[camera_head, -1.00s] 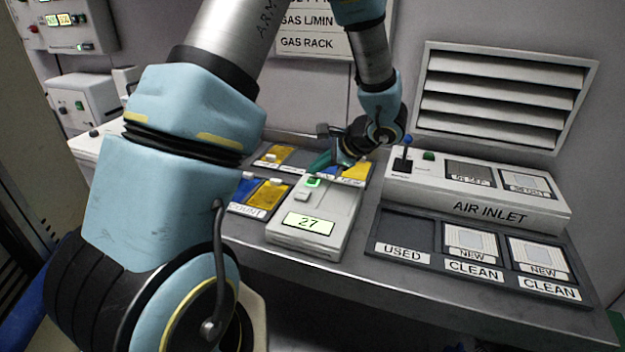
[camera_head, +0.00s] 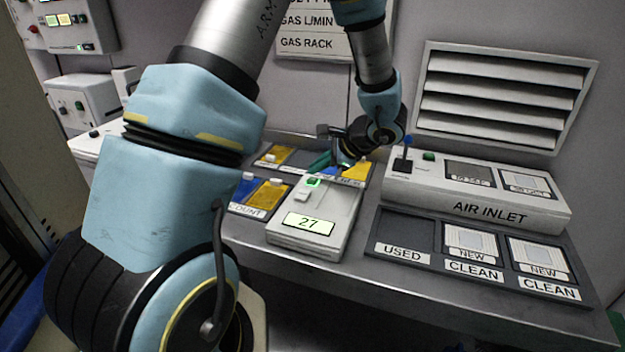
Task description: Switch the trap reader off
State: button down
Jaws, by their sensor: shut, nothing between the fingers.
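The trap reader (camera_head: 317,214) is a pale grey box on the bench in the middle of the head view. Its display (camera_head: 308,223) is lit and reads 27. A green lit button or switch (camera_head: 313,182) sits near its back left corner, with a small pale key (camera_head: 303,195) in front of it.
A tray with blue and yellow cards (camera_head: 262,208) lies left of the reader, marked COUNT. More cards (camera_head: 355,171) lie behind it. The AIR INLET box (camera_head: 480,205) with a blue-tipped lever (camera_head: 406,149) stands right, behind the USED and CLEAN tray (camera_head: 400,262).

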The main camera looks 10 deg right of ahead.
aim_at(316, 180)
dwell(0.4)
jog(key=shift+f+b, duration=0.45)
jog(key=shift+b, duration=0.15)
jog(key=shift+f+b, duration=0.5)
jog(key=shift+b, duration=0.05)
dwell(0.5)
jog(key=shift+r, duration=0.1)
jog(key=shift+r+p, duration=0.55)
jog(key=shift+r, duration=0.3)
jog(key=shift+r, duration=0.1)
jog(key=shift+r+p, duration=1.6)
jog(key=shift+r, duration=0.9)
jog(key=shift+a, duration=0.1)
